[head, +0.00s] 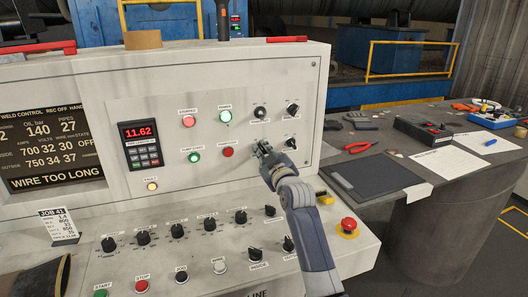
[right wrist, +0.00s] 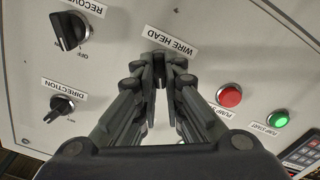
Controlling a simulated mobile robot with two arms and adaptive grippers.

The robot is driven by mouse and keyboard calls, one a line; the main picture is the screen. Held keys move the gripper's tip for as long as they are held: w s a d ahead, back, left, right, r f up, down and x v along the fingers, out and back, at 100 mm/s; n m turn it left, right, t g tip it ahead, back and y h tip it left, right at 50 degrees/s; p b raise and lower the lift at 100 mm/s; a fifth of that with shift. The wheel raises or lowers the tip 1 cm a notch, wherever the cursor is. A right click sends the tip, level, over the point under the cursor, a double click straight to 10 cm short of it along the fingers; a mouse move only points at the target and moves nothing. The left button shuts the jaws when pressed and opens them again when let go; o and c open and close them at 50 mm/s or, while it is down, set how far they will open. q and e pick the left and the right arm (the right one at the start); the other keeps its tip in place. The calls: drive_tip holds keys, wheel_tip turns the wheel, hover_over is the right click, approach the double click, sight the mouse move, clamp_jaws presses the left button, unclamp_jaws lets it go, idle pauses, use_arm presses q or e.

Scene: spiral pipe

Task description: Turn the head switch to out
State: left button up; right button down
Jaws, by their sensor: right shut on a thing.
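The head switch is a dark rotary knob at the label "WIRE HEAD" (right wrist: 170,40) in the right wrist view. My right gripper (right wrist: 161,72) is shut on this knob, and its fingers hide most of it, so I cannot tell its pointing direction. In the head view my right gripper (head: 264,149) is at the upright panel, right of the red pump stop button (head: 228,152). My left gripper does not show.
Close by are the recovery knob (right wrist: 68,31), the direction knob (right wrist: 61,106) and the green pump start button (right wrist: 278,120). A sloped lower panel holds several knobs and a red emergency button (head: 348,225). A side bench (head: 465,180) holds papers and red pliers (head: 360,147).

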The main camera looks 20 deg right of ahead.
drive_tip(key=shift+w+d+r+m+p, duration=0.15)
drive_tip(key=shift+m+p, duration=1)
drive_tip(key=shift+m, duration=0.8)
drive_tip(key=shift+s+r+m+p, duration=0.1)
drive_tip(key=shift+m+p, duration=1)
drive_tip(key=shift+m, duration=0.8)
drive_tip(key=shift+w+d+r+m+p, duration=0.15)
drive_tip(key=shift+m+p, duration=1)
drive_tip(key=shift+m, duration=0.8)
drive_tip(key=shift+s, duration=0.1)
drive_tip(key=c, duration=1.7)
unclamp_jaws()
drive_tip(key=shift+a+f, duration=0.1)
drive_tip(key=shift+f, duration=0.05)
